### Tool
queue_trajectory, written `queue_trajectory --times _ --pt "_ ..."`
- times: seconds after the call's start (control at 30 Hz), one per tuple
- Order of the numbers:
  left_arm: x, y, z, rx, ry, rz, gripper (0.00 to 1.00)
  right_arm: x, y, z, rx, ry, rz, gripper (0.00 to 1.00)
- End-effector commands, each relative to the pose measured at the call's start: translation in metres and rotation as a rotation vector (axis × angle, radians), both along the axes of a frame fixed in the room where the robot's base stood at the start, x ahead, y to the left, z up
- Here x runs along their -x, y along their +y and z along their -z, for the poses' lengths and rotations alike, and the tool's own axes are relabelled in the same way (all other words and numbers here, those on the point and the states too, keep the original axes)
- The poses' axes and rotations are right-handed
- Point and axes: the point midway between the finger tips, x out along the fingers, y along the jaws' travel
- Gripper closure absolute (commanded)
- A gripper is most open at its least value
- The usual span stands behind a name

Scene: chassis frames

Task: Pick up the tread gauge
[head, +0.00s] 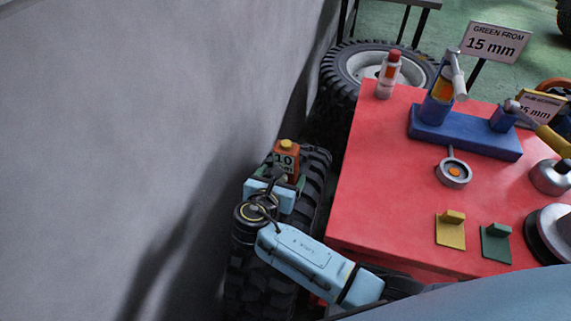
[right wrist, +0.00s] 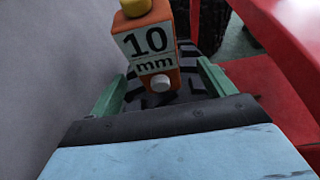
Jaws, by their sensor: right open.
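The tread gauge (head: 287,164) is an orange block with a yellow top knob and a white "10 mm" label. It stands at the tread of a black tyre between the grey wall and the red table. In the right wrist view the gauge (right wrist: 147,42) is upright and slightly tilted, with a white round tip at its lower end. My right gripper (head: 282,178) is open. Its two green fingers (right wrist: 161,78) lie left and right of the gauge's lower end, with gaps on both sides. My left gripper is not in view.
The black tyre (head: 316,180) lies under my right gripper. A grey wall (head: 150,130) is close on the left. The red table (head: 375,190) on the right carries a blue stand (head: 465,133), a round grey tool (head: 453,173), yellow (head: 450,231) and green blocks (head: 496,246), and a red-capped bottle (head: 388,75).

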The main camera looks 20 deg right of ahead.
Motion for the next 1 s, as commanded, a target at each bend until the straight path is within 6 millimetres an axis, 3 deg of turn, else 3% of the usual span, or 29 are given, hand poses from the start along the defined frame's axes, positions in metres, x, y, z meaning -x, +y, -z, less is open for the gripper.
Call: queue_trajectory --times 0.3,0.5,0.6,1.0 --pt "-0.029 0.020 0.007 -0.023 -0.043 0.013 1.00 -0.023 -0.015 0.011 0.000 -0.001 0.001 0.18" --pt "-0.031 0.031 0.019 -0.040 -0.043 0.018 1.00 -0.049 -0.029 0.020 0.001 -0.001 0.001 0.18" --pt "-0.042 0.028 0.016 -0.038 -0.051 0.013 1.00 -0.056 -0.033 0.022 0.001 -0.001 0.001 0.18" --pt "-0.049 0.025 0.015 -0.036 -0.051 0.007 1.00 -0.061 -0.037 0.024 -0.002 0.000 -0.001 0.19"
